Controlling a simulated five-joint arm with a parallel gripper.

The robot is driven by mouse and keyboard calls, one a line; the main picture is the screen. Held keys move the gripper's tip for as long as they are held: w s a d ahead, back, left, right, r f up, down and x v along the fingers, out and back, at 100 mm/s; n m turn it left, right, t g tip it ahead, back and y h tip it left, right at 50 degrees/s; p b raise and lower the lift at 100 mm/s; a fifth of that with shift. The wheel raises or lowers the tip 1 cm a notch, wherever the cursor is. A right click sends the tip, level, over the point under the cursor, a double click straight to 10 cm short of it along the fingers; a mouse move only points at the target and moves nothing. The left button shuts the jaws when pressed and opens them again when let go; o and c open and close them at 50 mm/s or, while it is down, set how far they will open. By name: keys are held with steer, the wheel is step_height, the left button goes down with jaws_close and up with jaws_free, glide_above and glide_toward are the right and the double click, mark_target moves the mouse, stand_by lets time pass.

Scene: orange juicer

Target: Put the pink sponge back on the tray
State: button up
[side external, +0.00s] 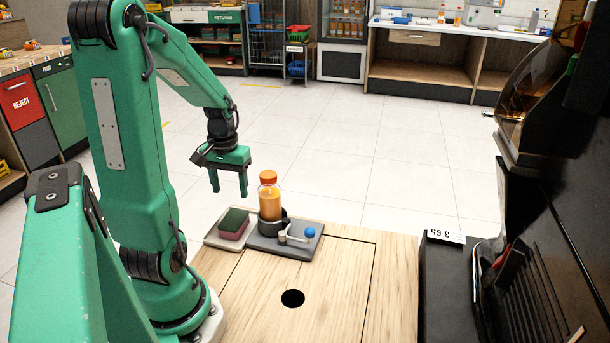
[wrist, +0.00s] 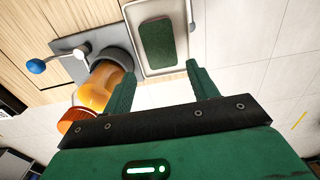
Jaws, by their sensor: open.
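The pink sponge (side external: 232,234) has a green top. It sits on the small pale tray (side external: 212,242) at the back left corner of the wooden table. In the wrist view the sponge's green face (wrist: 157,42) lies inside the tray's rim (wrist: 183,45). My gripper (side external: 229,192) hangs above the tray with its fingers pointing down, open and empty. In the wrist view the gripper's fingertips (wrist: 160,70) are spread, with the sponge beyond the gap and apart from them.
A juice bottle (side external: 270,203) with an orange cap stands in a holder on a grey plate (side external: 296,246) right of the tray. A blue-knobbed lever (side external: 309,232) is beside it. The table (side external: 335,275) has a round black hole (side external: 293,298). A dark machine (side external: 560,200) stands at right.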

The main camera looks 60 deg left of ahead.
steer(key=shift+r, duration=1.15)
steer(key=w+d+r+m+t+y, duration=0.25)
steer(key=w+d+r, duration=0.25)
steer(key=d+r, duration=0.35)
steer(key=s+d+r+m+t+h, duration=0.1)
steer(key=d+m, duration=0.2)
steer(key=d, duration=0.4)
steer(key=s+d+r+m+t+h, duration=0.1)
steer(key=d+m+t, duration=0.1)
steer(key=d, duration=0.5)
steer(key=shift+s+d+r+m, duration=0.3)
steer(key=shift+s+d+m, duration=0.05)
steer(key=shift+m, duration=0.4)
steer(key=shift+h, duration=0.25)
